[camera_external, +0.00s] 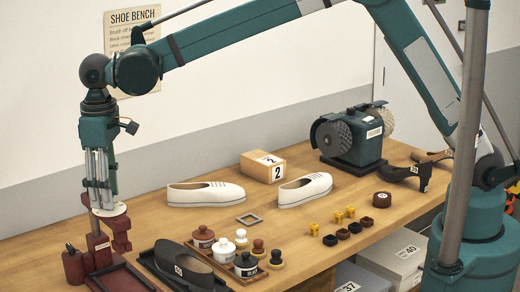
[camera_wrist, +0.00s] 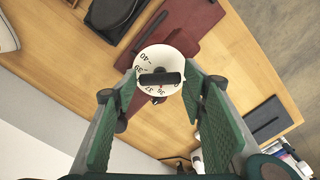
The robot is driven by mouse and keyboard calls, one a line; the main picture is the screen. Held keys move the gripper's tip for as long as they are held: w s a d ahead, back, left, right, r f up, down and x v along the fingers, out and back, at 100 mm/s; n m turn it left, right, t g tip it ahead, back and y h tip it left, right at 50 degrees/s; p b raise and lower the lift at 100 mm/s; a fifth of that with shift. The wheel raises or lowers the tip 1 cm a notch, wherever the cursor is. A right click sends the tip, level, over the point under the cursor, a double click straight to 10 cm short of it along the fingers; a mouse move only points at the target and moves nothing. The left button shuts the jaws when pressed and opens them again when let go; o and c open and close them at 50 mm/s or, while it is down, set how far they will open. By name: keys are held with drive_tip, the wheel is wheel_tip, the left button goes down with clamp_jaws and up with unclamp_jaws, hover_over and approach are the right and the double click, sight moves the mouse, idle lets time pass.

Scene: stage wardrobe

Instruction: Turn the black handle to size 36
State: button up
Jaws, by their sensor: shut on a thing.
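A white round dial (camera_wrist: 158,62) with size numbers around its rim, 40 and 39 among them, sits on a dark red device in the wrist view. The black handle (camera_wrist: 152,79) lies across the dial, roughly level in the picture. My gripper (camera_wrist: 160,83) has its green fingers on either side of the handle, shut on its ends. In the external view the dial (camera_external: 112,211) is under my gripper (camera_external: 104,207) at the bench's left end, and the handle is hidden.
A dark shoe (camera_external: 185,264) lies on a tray right of the device. Several lidded jars (camera_external: 224,248) stand beside it. White shoes (camera_external: 206,194), a wooden block (camera_external: 263,166) and a green grinder (camera_external: 350,136) are farther back.

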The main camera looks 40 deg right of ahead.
idle(0.4)
drive_tip(key=o, duration=0.9)
drive_tip(key=shift+r, duration=0.1)
wheel_tip(320, 180, up, 12)
drive_tip(key=shift+f, duration=0.1)
idle(0.5)
